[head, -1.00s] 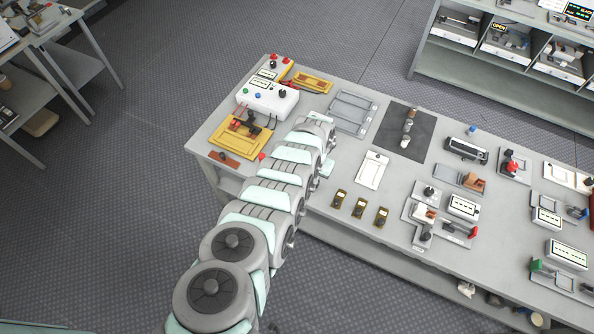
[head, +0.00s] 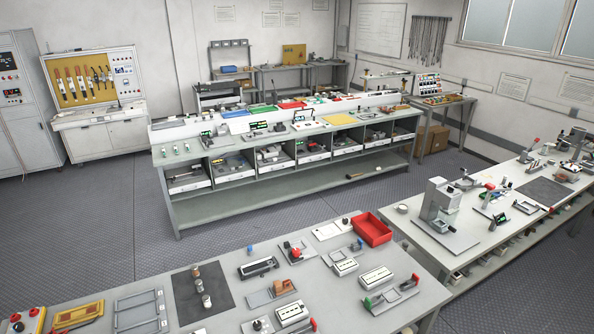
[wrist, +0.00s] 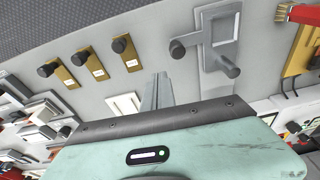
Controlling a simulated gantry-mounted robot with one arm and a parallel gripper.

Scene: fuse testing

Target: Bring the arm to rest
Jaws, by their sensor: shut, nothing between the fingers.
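My gripper (wrist: 158,92) shows in the wrist view, at the top edge of the pale green wrist housing. Its two grey fingers are together with nothing between them. They are above the grey bench (wrist: 170,45), with a gap I cannot judge. The arm and gripper are out of the head view.
In the wrist view, three brass blocks with black knobs (wrist: 126,52) lie left of the fingers, and a grey fixture with handles (wrist: 218,32) lies to the right. The head view shows the near bench with a red tray (head: 372,229), a shelved bench (head: 200,208) and open floor (head: 125,225).

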